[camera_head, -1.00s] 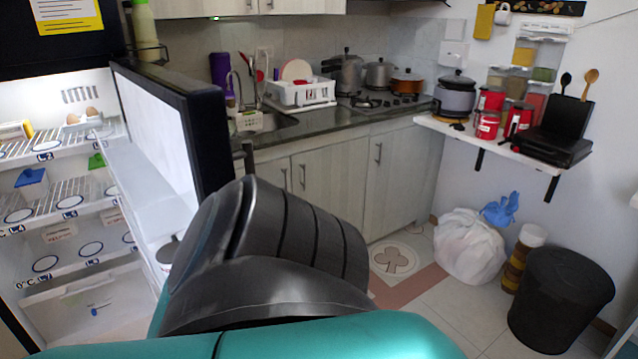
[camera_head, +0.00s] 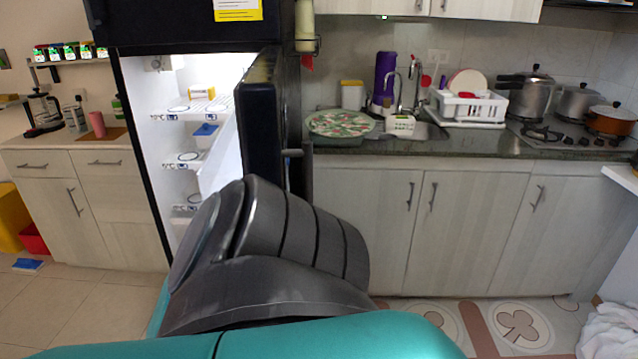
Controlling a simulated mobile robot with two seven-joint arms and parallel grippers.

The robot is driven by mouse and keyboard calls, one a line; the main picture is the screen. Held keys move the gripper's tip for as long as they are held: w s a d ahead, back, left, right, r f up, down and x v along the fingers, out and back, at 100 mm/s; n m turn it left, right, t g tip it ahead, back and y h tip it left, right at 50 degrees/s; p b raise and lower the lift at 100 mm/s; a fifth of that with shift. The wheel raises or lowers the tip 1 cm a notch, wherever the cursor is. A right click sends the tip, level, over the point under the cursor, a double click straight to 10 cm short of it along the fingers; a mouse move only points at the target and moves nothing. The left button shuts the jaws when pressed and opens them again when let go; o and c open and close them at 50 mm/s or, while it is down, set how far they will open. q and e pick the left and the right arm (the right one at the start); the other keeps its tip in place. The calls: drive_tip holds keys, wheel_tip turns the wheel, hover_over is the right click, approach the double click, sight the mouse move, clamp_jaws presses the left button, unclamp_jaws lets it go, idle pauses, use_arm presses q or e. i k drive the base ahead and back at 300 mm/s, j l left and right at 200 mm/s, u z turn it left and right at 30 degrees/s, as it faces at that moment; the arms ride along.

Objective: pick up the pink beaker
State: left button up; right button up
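The pink beaker (camera_head: 97,124) stands upright on the left counter (camera_head: 40,142), near an orange-brown mat. It is small in the picture, well off from me. Neither of my grippers is in view. Dark grey and teal parts of my own arm fill the bottom middle of the picture.
The open fridge (camera_head: 137,130) and its dark door (camera_head: 260,130) stand between the left counter and the sink counter (camera_head: 345,147). A coffee maker (camera_head: 42,110) and jars are near the beaker. Yellow (camera_head: 12,218) and red bins stand at far left.

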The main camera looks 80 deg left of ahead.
sight(96, 118)
drive_tip(key=i+j+u, duration=0.1)
drive_tip(key=i+u, duration=1.1)
drive_tip(key=u, duration=2.4)
drive_tip(key=j, duration=0.55)
drive_tip(key=k+j, duration=0.15)
drive_tip(key=j, duration=0.85)
drive_tip(key=i+j, duration=0.15)
drive_tip(key=j, duration=0.3)
drive_tip(key=i+j, duration=0.3)
drive_tip(key=j, duration=0.15)
drive_tip(key=i+j, duration=0.35)
drive_tip(key=i, duration=0.45)
drive_tip(key=i+j, duration=0.15)
drive_tip(key=i, duration=0.35)
